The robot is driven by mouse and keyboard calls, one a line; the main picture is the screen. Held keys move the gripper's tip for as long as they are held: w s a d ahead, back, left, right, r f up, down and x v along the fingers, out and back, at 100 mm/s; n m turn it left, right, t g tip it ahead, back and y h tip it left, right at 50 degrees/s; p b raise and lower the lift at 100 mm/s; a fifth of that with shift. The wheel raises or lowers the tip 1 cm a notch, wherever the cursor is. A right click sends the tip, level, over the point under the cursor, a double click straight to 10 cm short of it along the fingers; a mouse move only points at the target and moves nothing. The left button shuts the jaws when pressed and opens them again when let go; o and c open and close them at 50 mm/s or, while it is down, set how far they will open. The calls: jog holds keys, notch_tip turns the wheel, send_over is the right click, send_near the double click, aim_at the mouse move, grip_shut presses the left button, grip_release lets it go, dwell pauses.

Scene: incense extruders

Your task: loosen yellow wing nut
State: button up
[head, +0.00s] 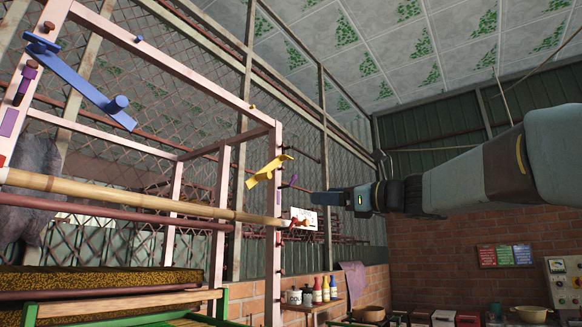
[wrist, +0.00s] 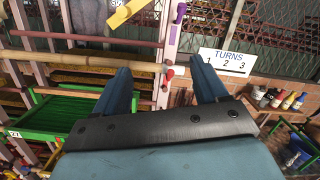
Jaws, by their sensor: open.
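The yellow wing nut (head: 267,170) sits on the pale pink upright post (head: 274,225) of the frame in the head view, its wings slanting up to the right. In the wrist view the yellow wing nut (wrist: 125,13) is partly cut off by the top edge. My gripper (head: 318,198) is right of the post, a little lower than the nut in the picture, apart from it. In the wrist view my gripper (wrist: 158,64) has its two fingers spread, with nothing held between them. The nut lies above and left of the fingertips there.
A large blue wing piece (head: 80,82) is at upper left. A bamboo pole (head: 130,195) crosses the frame below the nut. A purple piece (wrist: 180,12) and a red knob (wrist: 168,74) are on the post. A "TURNS 1 2 3" sign (wrist: 226,62) and bottles (head: 325,289) are behind.

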aim_at(290, 159)
notch_tip(290, 159, up, 8)
jog(key=w+d+m+t+y, duration=0.2)
jog(key=w+m, duration=0.1)
jog(key=m, duration=0.1)
jog(key=x, duration=1.3)
jog(key=shift+s+a+f, duration=0.1)
jog(key=shift+s+a, duration=0.1)
jog(key=shift+a, duration=0.2)
jog(key=c, duration=1)
jog(key=shift+a, duration=0.1)
jog(key=shift+c, duration=0.3)
